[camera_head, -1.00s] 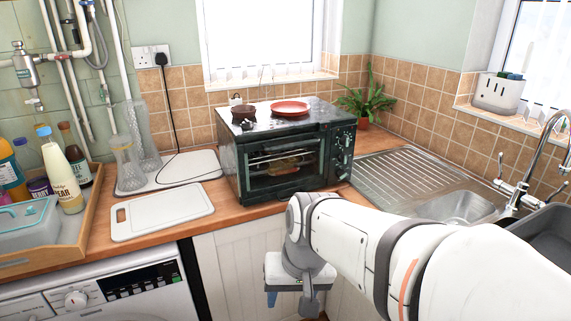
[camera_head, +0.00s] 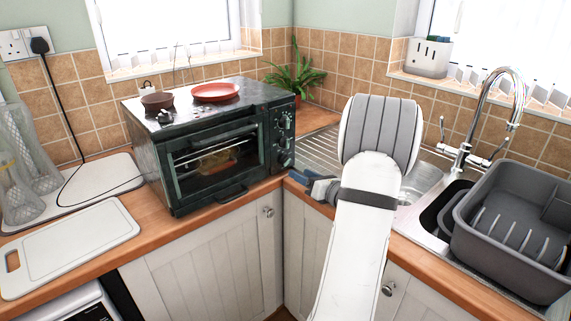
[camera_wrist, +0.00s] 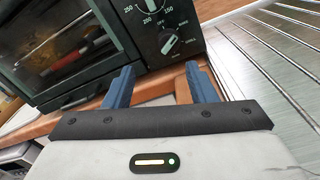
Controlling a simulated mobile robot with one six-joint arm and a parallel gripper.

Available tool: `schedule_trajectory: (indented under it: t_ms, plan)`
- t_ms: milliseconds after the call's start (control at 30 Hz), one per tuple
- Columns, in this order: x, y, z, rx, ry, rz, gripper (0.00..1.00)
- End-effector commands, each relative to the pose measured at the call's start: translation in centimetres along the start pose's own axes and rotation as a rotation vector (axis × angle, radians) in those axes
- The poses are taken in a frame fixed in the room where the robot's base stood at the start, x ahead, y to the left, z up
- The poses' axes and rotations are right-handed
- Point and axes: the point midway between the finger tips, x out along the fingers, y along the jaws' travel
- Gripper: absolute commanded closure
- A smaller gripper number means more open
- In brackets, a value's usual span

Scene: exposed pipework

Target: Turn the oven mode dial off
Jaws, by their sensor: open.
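The dark green toaster oven (camera_head: 215,150) stands on the wooden counter, with a column of black dials (camera_head: 284,140) on its right front panel. In the wrist view, an upper dial (camera_wrist: 151,6) has numbers around it. In the head view, my gripper (camera_head: 306,180) is right of the oven's lower front corner.
A brown pot (camera_head: 157,101) and a red plate (camera_head: 215,92) sit on the oven. The sink with its curved tap (camera_head: 515,100) and a grey dish rack (camera_head: 520,225) are to the right. White boards (camera_head: 75,245) lie left. A plant (camera_head: 297,72) stands behind.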

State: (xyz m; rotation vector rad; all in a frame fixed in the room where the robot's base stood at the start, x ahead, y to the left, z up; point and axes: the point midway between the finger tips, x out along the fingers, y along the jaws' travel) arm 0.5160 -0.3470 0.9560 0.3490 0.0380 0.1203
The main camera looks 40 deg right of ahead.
Motion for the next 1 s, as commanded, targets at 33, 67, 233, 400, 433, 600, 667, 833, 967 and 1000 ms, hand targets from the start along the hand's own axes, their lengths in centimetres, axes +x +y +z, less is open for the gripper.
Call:
schedule_trajectory:
  t_ms: [33,67,233,400,433,600,667,833,967,1000]
  plan:
    - [-0.3,-0.9,0.1,0.018,-0.018,-0.020,0.49]
    - [-0.3,-1.2,0.2,0.024,-0.025,-0.026,0.49]
    - [1.4,-1.4,0.3,0.028,-0.029,-0.031,0.49]
    - [4.2,-1.5,0.4,0.026,-0.028,-0.031,0.49]
    - [4.7,-1.5,0.4,0.026,-0.028,-0.030,0.49]
    - [6.5,-1.6,0.5,0.025,-0.028,-0.032,0.49]
    - [6.9,-1.6,0.5,0.025,-0.029,-0.033,0.49]
    - [7.1,-1.7,0.5,0.025,-0.029,-0.034,0.49]
    - [7.1,-1.7,0.5,0.025,-0.029,-0.034,0.49]
    - [7.1,-1.7,0.5,0.025,-0.029,-0.034,0.52]
